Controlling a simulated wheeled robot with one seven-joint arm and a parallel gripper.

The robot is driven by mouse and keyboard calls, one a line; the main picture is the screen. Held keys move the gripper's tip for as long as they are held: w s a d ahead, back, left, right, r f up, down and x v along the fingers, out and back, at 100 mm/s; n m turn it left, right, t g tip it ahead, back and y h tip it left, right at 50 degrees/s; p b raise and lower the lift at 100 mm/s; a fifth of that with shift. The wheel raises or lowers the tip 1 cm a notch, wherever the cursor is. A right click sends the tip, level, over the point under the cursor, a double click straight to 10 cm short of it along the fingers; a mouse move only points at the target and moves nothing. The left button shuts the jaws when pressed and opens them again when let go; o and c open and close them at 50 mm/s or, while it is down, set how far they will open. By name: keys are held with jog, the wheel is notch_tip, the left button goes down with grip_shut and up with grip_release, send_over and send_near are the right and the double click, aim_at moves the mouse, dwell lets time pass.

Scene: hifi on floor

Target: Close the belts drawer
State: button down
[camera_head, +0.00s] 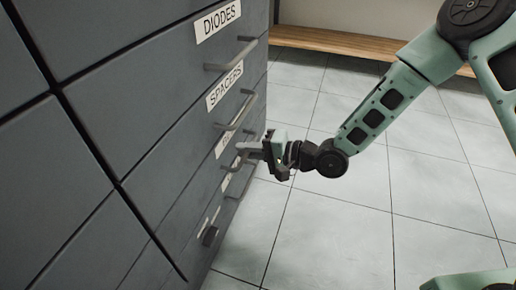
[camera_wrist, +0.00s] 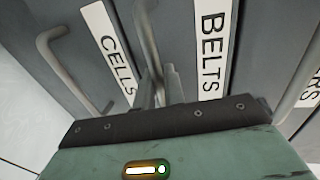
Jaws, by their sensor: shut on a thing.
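The belts drawer (camera_wrist: 205,85) has a grey front and a white label reading BELTS in the wrist view. Its bar handle (camera_wrist: 148,38) runs beside the label. My gripper (camera_wrist: 165,85) is shut on this handle, its fingers at the handle's lower part. In the head view my gripper (camera_head: 249,150) reaches the cabinet from the right, just below the SPACERS handle, and partly hides the label there. I cannot tell how far the belts drawer stands out.
The dark grey cabinet (camera_head: 70,150) fills the left. The diodes drawer (camera_head: 165,50), spacers drawer (camera_head: 180,118) and cells drawer (camera_wrist: 82,50) have similar protruding handles close by. Tiled floor (camera_head: 350,215) to the right is clear. A wooden bench (camera_head: 335,40) stands behind.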

jog(key=c, duration=1.6)
grip_release()
jog(key=shift+w+a, duration=0.1)
jog(key=shift+a, duration=0.15)
jog(key=shift+c, duration=0.2)
jog(key=p+v, duration=0.7)
jog(key=v, duration=1)
jog(key=shift+d+p, duration=0.3)
jog(key=shift+p, duration=0.05)
